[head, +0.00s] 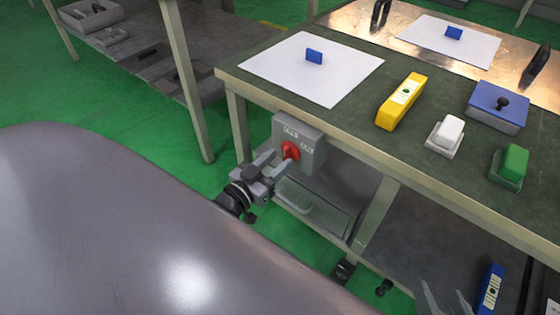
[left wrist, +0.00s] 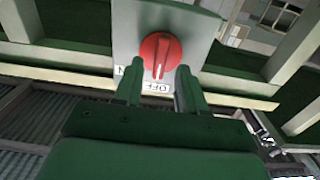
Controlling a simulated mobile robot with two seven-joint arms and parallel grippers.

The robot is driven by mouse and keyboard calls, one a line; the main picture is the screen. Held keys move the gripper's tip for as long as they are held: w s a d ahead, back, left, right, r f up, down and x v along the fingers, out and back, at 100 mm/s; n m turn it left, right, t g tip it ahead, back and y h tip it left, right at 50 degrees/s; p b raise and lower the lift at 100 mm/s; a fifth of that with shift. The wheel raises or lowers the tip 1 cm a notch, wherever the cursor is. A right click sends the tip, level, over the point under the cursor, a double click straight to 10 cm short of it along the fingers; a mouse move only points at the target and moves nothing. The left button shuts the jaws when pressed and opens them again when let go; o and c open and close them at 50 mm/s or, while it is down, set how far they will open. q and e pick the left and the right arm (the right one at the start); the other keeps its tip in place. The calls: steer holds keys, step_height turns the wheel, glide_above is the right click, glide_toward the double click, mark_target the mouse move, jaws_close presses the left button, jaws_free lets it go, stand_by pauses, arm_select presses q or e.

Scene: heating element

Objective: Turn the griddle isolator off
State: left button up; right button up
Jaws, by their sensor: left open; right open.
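The isolator is a grey box (head: 312,150) on the front of the green workbench, with a round red knob (head: 291,150). In the left wrist view the red knob (left wrist: 157,57) has a raised ridge running roughly up and down, its lower end towards the OFF label (left wrist: 156,88). A partly hidden label ends in N at the left. My left gripper (head: 273,160) is open at the knob. In the left wrist view its fingers (left wrist: 158,78) straddle the area just below the knob; contact cannot be told. My right gripper (head: 443,291) is open and empty at the bottom edge.
On the bench (head: 345,125) are a white sheet (head: 285,75), a yellow block (head: 402,101), a white switch (head: 445,135), a blue-topped box (head: 498,105) and a green switch (head: 512,165). A bench leg (head: 375,215) stands right of the isolator.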

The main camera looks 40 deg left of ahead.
arm_select(q)
steer(key=shift+w+d, duration=0.1)
steer(key=shift+w, duration=0.75)
jaws_close()
